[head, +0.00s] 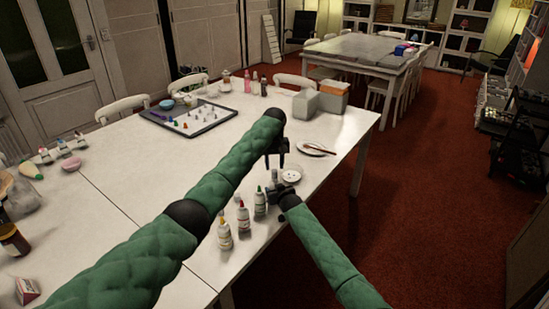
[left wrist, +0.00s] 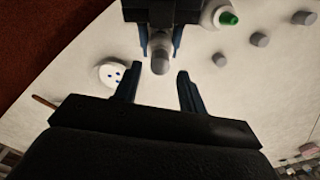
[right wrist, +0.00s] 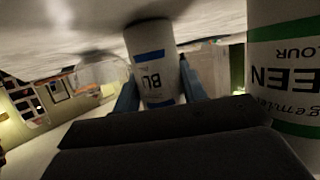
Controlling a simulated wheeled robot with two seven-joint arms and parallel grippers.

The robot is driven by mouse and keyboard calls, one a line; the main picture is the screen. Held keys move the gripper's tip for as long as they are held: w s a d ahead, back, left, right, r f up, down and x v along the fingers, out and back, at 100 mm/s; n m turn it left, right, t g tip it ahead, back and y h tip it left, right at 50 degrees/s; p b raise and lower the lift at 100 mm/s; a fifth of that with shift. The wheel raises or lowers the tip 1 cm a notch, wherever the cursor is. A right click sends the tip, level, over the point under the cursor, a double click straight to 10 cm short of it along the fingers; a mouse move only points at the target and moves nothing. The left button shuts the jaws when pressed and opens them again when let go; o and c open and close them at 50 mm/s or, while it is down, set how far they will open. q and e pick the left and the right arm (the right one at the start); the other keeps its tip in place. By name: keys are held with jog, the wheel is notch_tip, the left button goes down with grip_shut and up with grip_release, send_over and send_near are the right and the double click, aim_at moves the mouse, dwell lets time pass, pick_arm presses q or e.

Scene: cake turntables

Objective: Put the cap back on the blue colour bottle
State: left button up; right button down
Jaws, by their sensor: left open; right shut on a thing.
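The blue colour bottle (right wrist: 155,65) is white with blue bands and part of a "BLUE" label in the right wrist view. My right gripper (head: 282,190) is shut on it at the table's near edge. In the left wrist view a grey, rounded cap-like piece (left wrist: 160,62) shows at the bottle's top; I cannot tell how firmly it is seated. My left gripper (head: 278,156) is open and empty just above the bottle, its fingers apart from the grey piece.
The green bottle (head: 260,204) stands close beside the blue one, with red (head: 243,218) and yellow (head: 224,236) bottles nearer. A small dish with blue dots (head: 291,176) and a plate with a brush (head: 315,148) lie beyond. A tray (head: 188,119) stands farther back.

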aim_at(274, 171)
pick_arm(q)
jog(key=shift+f, duration=2.05)
grip_shut()
jog(key=m, duration=0.5)
jog(key=shift+o, duration=0.8)
grip_release()
notch_tip(274, 171, up, 12)
